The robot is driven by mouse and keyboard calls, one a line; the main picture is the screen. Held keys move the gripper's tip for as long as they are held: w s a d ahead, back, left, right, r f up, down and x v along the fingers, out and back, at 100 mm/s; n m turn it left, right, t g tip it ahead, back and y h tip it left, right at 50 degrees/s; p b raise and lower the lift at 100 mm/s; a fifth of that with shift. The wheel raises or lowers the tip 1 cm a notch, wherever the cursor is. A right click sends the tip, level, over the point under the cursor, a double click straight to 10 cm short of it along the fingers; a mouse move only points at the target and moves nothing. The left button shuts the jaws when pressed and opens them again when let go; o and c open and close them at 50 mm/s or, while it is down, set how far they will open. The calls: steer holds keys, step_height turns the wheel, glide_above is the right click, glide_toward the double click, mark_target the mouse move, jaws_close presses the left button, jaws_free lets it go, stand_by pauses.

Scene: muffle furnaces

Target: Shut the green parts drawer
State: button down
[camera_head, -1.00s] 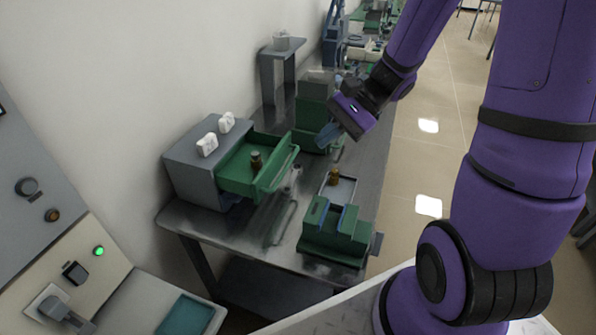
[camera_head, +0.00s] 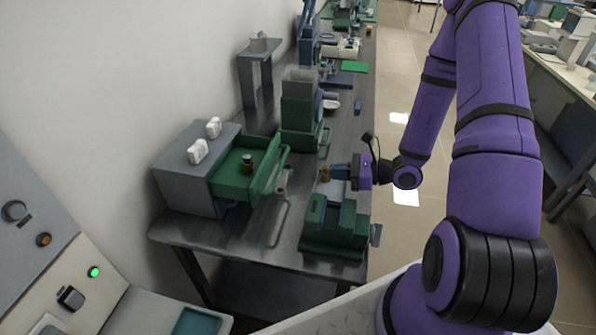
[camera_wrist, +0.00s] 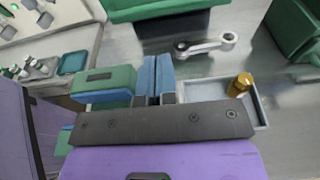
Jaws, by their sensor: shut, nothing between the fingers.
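The green parts drawer (camera_head: 236,182) stands pulled out of a grey cabinet (camera_head: 185,190) on the metal bench. A small dark bottle (camera_head: 247,163) stands inside it. My gripper (camera_head: 329,171) is to the right of the drawer front, apart from it, with its blue fingers pointing left. In the wrist view, the fingers (camera_wrist: 155,73) are together and empty. A green panel at the top of that view, likely the drawer front (camera_wrist: 165,9), lies ahead of the fingertips.
A green vise-like block (camera_head: 336,228) stands near the bench's front. A grey tray (camera_wrist: 262,105) with an amber bottle (camera_wrist: 240,85) lies beside my gripper. A metal wrench (camera_wrist: 205,44) lies on the bench ahead. A green machine (camera_head: 298,115) stands behind the drawer.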

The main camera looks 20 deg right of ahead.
glide_toward(248, 165)
steer(key=s+d+f, duration=0.2)
steer(key=shift+w, duration=0.2)
stand_by(0.3)
steer(key=x, duration=0.4)
steer(key=r+x, duration=0.1)
steer(key=x, duration=0.3)
steer(key=r+x, duration=0.1)
steer(key=x, duration=0.3)
steer(key=shift+w+a+r, duration=0.1)
steer(key=shift+w+r, duration=0.05)
steer(key=shift+r, duration=0.05)
steer(key=shift+w+a+r, duration=0.1)
steer(key=shift+a, duration=0.1)
steer(key=shift+r, duration=0.1)
